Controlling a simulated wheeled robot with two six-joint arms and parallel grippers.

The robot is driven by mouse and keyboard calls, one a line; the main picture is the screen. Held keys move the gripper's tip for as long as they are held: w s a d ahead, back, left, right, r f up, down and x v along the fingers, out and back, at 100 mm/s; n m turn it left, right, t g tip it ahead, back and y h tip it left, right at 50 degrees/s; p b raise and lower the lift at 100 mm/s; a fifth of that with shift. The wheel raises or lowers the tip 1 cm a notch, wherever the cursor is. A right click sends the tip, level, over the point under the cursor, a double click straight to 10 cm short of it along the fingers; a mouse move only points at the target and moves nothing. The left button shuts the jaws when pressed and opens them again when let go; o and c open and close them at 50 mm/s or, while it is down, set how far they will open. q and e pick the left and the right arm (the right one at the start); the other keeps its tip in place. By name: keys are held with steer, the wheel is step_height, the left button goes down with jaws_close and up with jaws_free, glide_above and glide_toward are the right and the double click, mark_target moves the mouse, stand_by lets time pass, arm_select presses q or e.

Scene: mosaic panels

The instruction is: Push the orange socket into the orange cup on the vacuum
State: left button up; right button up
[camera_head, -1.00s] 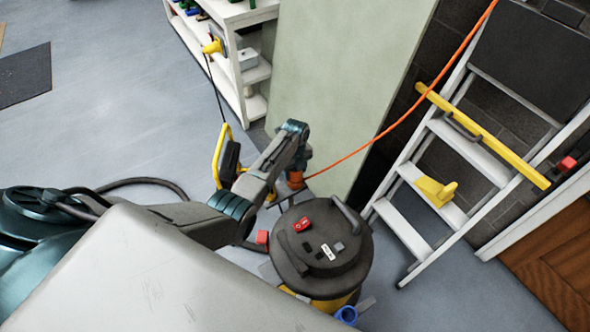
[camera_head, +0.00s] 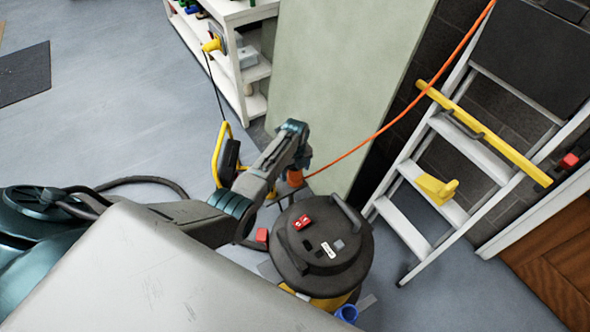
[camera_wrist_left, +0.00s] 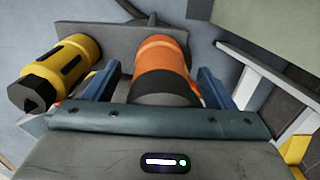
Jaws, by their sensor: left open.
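The orange socket (camera_head: 295,175) is at the end of an orange cable, just behind the vacuum (camera_head: 350,268) in the head view. In the left wrist view an orange cylinder with a black end (camera_wrist_left: 160,62) lies between the blue fingers of my left gripper (camera_wrist_left: 154,72). My left gripper (camera_head: 299,167) is open around it, with a visible gap on the right side. I cannot make out a separate orange cup, nor tell whether the socket is seated in one. My right gripper is not in view.
A yellow and black tool (camera_wrist_left: 62,70) lies just left of my left gripper. The orange cable (camera_head: 392,122) runs up along the pale panel (camera_head: 335,80). A stepladder (camera_head: 470,150) stands at the right. A blue ring-shaped piece (camera_head: 347,313) sits at the vacuum's front.

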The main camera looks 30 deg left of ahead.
arm_select(q)
steer(key=shift+r, duration=0.1)
step_height(320, 180, up, 11)
steer(key=shift+f+p, duration=0.15)
steer(key=shift+p, duration=0.15)
steer(key=shift+s+f, duration=0.1)
